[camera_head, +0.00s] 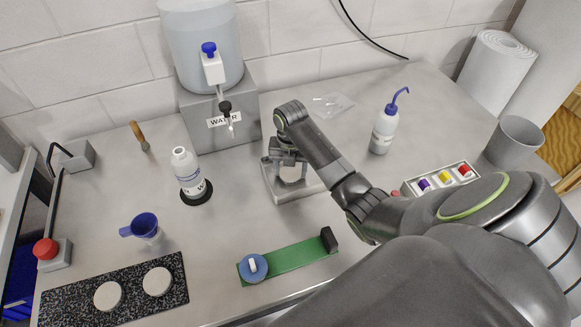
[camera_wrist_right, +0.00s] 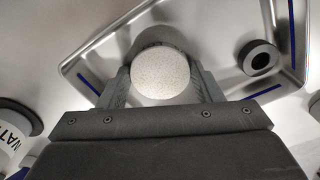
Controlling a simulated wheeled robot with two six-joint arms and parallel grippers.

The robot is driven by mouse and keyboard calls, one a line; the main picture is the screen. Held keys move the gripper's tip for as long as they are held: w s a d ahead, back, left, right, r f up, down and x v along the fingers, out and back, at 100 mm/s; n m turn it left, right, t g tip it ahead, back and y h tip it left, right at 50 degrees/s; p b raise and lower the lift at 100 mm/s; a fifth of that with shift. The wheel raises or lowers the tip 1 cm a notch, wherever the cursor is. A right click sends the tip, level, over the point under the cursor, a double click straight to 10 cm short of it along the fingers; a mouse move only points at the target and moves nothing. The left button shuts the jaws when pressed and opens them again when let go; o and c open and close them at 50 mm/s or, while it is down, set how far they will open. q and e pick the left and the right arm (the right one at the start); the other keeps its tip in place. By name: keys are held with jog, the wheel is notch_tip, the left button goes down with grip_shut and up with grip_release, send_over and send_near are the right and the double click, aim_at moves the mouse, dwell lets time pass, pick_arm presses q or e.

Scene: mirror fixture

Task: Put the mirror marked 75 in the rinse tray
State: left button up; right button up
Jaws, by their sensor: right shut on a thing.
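My right gripper (camera_head: 288,160) is above the shallow metal tray (camera_head: 272,187), which stands in front of the water container. In the right wrist view, the gripper (camera_wrist_right: 160,88) is shut on a round, pale, speckled disc (camera_wrist_right: 160,72), likely the mirror. No number is readable on it. The tray's rim (camera_wrist_right: 88,48) shows beneath, with blue strips and a black ring (camera_wrist_right: 259,57) inside it. The disc is over the tray's area; I cannot tell if it touches the floor. Two more pale discs (camera_head: 108,295) (camera_head: 158,281) lie on a black speckled slab (camera_head: 75,306). My left gripper is out of view.
The water container (camera_head: 205,45) stands behind the tray. A white bottle (camera_head: 188,172) is to the left, and a blue-capped wash bottle (camera_head: 383,130) to the right. A green strip (camera_head: 295,256) with a blue knob lies in front. A blue funnel (camera_head: 145,225) stands at left.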

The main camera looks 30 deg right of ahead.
aim_at(291, 172)
jog(key=o, duration=0.7)
jog(key=shift+f, duration=0.1)
jog(key=o, duration=0.4)
jog(key=shift+o, duration=0.2)
notch_tip(291, 172, up, 5)
jog(key=shift+f+b, duration=0.15)
jog(key=shift+b, duration=0.45)
notch_tip(291, 172, up, 8)
jog(key=p, duration=0.6)
jog(key=shift+f, duration=0.2)
